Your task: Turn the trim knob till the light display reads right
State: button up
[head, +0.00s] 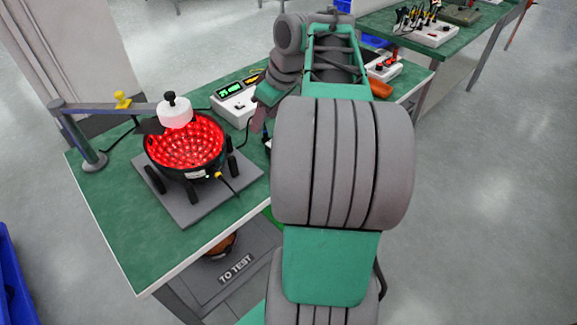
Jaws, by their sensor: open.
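A white box (236,104) on the green bench has a lit green readout (231,90) and a smaller amber one (252,79). The digits are too small to read. A black round bowl (192,173) stands left of it, its inside covered with glowing red lights (187,142). I cannot pick out the trim knob; it may be hidden by my arm or too small to tell. My gripper (260,120) is partly visible just right of the white box, pointing down at the bench, with its jaws open. My arm hides part of it and the bench behind.
A post (92,160) with a horizontal arm holds a white cylinder (174,111) over the bowl. The bowl stands on a grey plate (190,214). Another white box (384,66) and an orange item (380,89) lie behind my arm. A shelf marked TO TEST is below.

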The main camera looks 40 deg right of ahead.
jog(key=s+d+f+n+b, duration=0.1)
jog(key=s+d+f+b, duration=0.15)
jog(key=d+f, duration=0.5)
jog(key=x, duration=0.1)
jog(key=b+x, duration=0.1)
jog(key=x, duration=0.1)
jog(key=d+b+x, duration=0.1)
jog(key=x, duration=0.1)
jog(key=shift+w+r, duration=0.1)
jog(key=shift+w, duration=0.2)
jog(key=shift+c, duration=0.2)
grip_shut()
